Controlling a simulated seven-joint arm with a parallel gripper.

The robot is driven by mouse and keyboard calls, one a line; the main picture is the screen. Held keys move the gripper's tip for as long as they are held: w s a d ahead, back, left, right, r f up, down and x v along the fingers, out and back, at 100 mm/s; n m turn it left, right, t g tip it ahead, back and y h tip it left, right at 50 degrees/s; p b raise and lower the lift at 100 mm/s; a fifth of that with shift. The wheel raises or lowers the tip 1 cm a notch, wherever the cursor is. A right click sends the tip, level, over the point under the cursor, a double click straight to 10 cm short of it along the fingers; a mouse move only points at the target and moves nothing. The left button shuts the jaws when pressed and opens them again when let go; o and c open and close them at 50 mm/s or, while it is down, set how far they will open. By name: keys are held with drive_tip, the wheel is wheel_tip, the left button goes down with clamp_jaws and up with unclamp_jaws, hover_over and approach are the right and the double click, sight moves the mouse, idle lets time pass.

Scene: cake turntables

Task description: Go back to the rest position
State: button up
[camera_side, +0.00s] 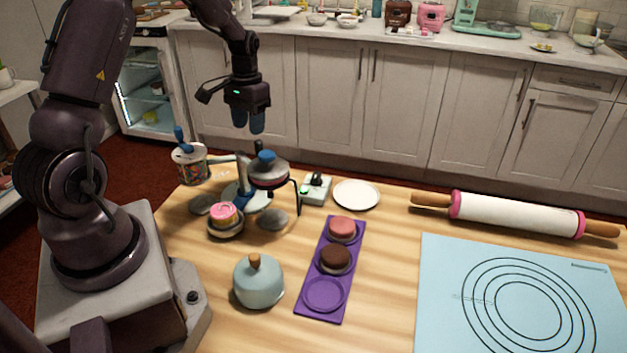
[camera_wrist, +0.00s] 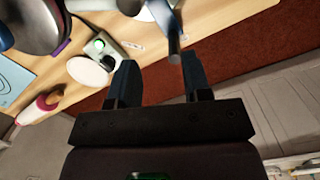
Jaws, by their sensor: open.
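My gripper (camera_side: 249,124) hangs in the air above the far edge of the table, fingers pointing down. It is open and empty. In the wrist view its two dark blue fingers (camera_wrist: 159,75) stand apart with nothing held between them. In the side view the metal stand with a blue-knobbed round part (camera_side: 267,172) is below the gripper, apart from it. A pink-topped cake (camera_side: 223,213) sits on a small round plate at the stand's front left.
A sprinkle-covered container (camera_side: 189,165) is at the stand's left. A green-white switch box (camera_side: 316,190), white plate (camera_side: 357,195), purple tray (camera_side: 318,262) with two cakes, blue-grey dome lid (camera_side: 258,284), rolling pin (camera_side: 515,213) and blue mat (camera_side: 440,290) occupy the table (camera_side: 390,260).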

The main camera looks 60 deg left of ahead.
drive_tip(key=s+d+r+m+t, duration=0.2)
drive_tip(key=s+d+r, duration=0.4)
drive_tip(key=d+r, duration=0.4)
drive_tip(key=s+d+r+m+t, duration=0.2)
drive_tip(key=s+d+r+t, duration=0.2)
drive_tip(key=d+r, duration=0.6)
drive_tip(key=s+d, duration=0.2)
drive_tip(key=d, duration=0.4)
drive_tip(key=shift+s+m, duration=0.15)
drive_tip(key=shift+m, duration=0.15)
